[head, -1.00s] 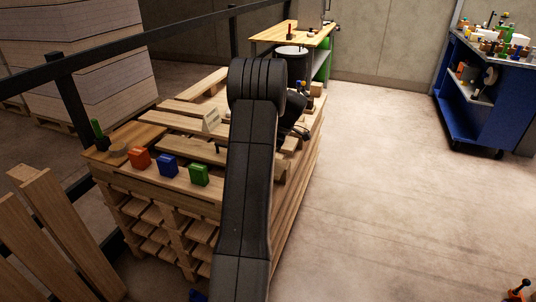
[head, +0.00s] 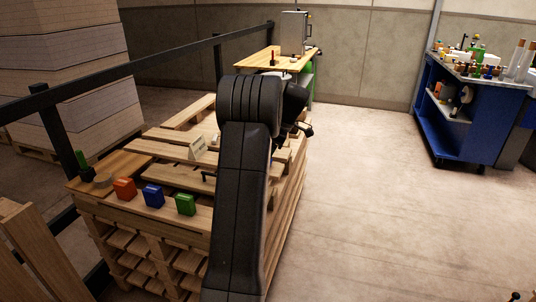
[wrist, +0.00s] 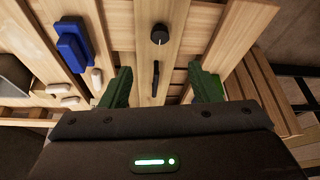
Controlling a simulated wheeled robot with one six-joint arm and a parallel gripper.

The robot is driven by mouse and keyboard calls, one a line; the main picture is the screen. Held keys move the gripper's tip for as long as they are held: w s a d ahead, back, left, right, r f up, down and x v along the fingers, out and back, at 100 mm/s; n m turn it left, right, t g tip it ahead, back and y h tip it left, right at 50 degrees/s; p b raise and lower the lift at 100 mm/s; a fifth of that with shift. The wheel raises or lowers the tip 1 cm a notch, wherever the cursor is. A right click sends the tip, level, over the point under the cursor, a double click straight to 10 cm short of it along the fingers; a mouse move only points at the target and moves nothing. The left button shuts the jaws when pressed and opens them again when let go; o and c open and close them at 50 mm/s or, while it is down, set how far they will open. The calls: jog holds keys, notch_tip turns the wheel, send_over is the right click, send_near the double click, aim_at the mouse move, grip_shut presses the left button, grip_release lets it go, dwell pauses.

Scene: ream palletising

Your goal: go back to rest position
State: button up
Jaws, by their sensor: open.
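My gripper (wrist: 161,84) is open in the wrist view, with its two green fingers apart and nothing held between them. It hangs over the wooden slats of the pallet stack (wrist: 188,40). A black knob (wrist: 159,34) and a thin black handle (wrist: 155,79) lie beyond and between the fingers in the picture. In the head view my arm crosses the pallet stack (head: 160,228) and hides part of its top; the fingers there are too small and dark to tell.
On the stack sit an orange block (head: 124,188), a blue block (head: 153,195), a green block (head: 185,204) and a pale wedge (head: 198,147). A black rail (head: 150,65) runs behind. A blue cart (head: 480,118) stands right. The floor between is clear.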

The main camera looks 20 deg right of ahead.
jog(key=b+x, duration=0.1)
jog(key=x, duration=1.2)
jog(key=shift+w+a+f+b, duration=0.1)
jog(key=shift+f+b, duration=0.2)
jog(key=shift+f, duration=0.1)
jog(key=shift+r, duration=0.1)
